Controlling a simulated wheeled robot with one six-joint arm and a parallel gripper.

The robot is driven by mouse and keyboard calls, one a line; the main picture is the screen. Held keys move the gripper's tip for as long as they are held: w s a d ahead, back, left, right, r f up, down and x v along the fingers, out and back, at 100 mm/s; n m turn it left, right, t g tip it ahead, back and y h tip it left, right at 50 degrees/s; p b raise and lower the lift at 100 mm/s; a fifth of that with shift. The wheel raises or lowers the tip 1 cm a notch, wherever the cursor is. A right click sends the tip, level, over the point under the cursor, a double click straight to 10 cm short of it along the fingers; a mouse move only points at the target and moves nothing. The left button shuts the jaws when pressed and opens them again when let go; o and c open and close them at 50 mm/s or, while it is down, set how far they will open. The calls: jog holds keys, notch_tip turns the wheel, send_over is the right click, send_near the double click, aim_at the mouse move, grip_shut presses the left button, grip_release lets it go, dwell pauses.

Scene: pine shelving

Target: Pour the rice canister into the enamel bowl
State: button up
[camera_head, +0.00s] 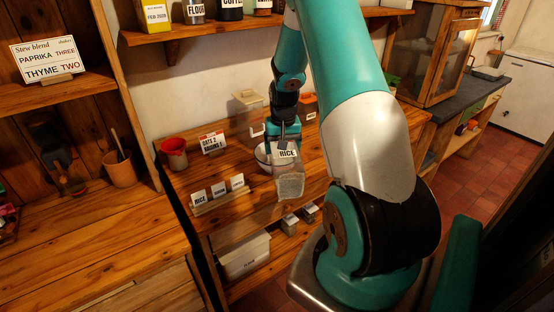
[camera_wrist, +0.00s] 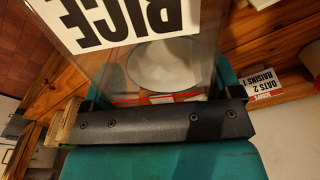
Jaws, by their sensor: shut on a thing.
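The rice canister (camera_head: 290,187) is clear, with a white RICE label and pale contents in its lower part. In the head view it stands in front of the bowl's right side, its label reading upright. My gripper (camera_head: 285,143) is shut on the canister near its top. In the wrist view the clear wall and big label of the canister (camera_wrist: 105,22) fill the space beyond the dark gripper bar. The white enamel bowl (camera_head: 262,155) sits on the wooden counter, partly hidden by the canister and gripper. In the wrist view the bowl (camera_wrist: 165,65) shows through the canister.
A clear lidded container (camera_head: 247,118) stands behind the bowl. A rack of small label cards (camera_head: 218,194) lies at the counter's front left. A shelf (camera_head: 200,30) hangs above.

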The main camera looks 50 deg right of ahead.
jog(key=shift+w+d+r+g+p, duration=0.2)
jog(key=shift+r+g+p, duration=0.1)
jog(key=shift+p, duration=0.4)
jog(key=shift+w+d+r+g+y+p, duration=0.3)
jog(key=shift+g+y+p, duration=0.25)
jog(key=shift+p, duration=0.35)
jog(key=shift+w+d+r+g+y+p, duration=0.15)
jog(key=shift+w+g+y+p, duration=0.15)
jog(key=shift+p, duration=0.2)
jog(key=shift+d+y, duration=0.15)
jog(key=shift+y, duration=0.2)
jog(key=shift+w+g+p, duration=0.1)
jog(key=shift+g+p, duration=0.15)
jog(key=shift+p, duration=0.05)
jog(key=shift+w+d+r+g+y, duration=0.1)
jog(key=shift+w+d+g+y, duration=0.2)
jog(key=shift+y, duration=0.1)
dwell(0.8)
